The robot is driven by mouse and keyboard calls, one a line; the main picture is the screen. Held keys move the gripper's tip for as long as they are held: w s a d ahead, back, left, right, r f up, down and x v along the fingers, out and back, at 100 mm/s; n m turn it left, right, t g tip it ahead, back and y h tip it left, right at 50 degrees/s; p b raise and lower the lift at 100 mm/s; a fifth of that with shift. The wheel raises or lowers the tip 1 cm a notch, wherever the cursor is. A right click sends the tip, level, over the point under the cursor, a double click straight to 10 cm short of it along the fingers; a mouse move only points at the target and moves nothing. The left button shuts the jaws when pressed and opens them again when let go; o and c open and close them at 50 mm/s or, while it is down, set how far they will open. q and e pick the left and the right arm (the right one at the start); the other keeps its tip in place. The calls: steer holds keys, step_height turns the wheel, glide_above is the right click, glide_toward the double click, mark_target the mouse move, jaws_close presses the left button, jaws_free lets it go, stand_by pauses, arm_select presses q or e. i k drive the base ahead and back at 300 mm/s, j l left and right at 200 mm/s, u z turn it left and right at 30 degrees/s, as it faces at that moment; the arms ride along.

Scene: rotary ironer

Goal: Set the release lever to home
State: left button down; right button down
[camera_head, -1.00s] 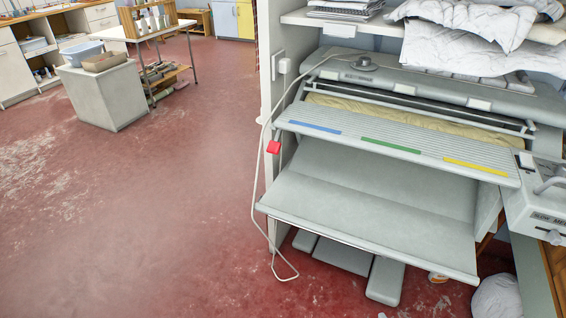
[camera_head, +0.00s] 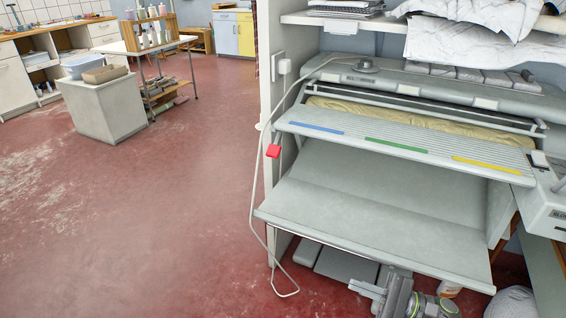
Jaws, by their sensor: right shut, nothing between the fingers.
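The rotary ironer (camera_head: 350,190) stands at the right with its sloping grey trays. A small red grip (camera_head: 273,151) shows at its left end, beside a hanging white cable; it looks like the release lever's handle, but its shaft and any home mark are too small to make out. My right gripper (camera_head: 365,290) is at the bottom edge, below the ironer's lower tray and in front of the pedals. It is shut and empty, well apart from the red grip. My left gripper is out of view.
A white cable (camera_head: 254,215) loops down to the floor left of the ironer. The lower tray's front edge (camera_head: 370,252) juts out above my right gripper. A grey control box (camera_head: 545,205) is at the right. The red floor (camera_head: 170,230) at the left is clear.

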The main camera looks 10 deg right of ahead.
mark_target(274, 150)
steer(key=i, duration=1.5)
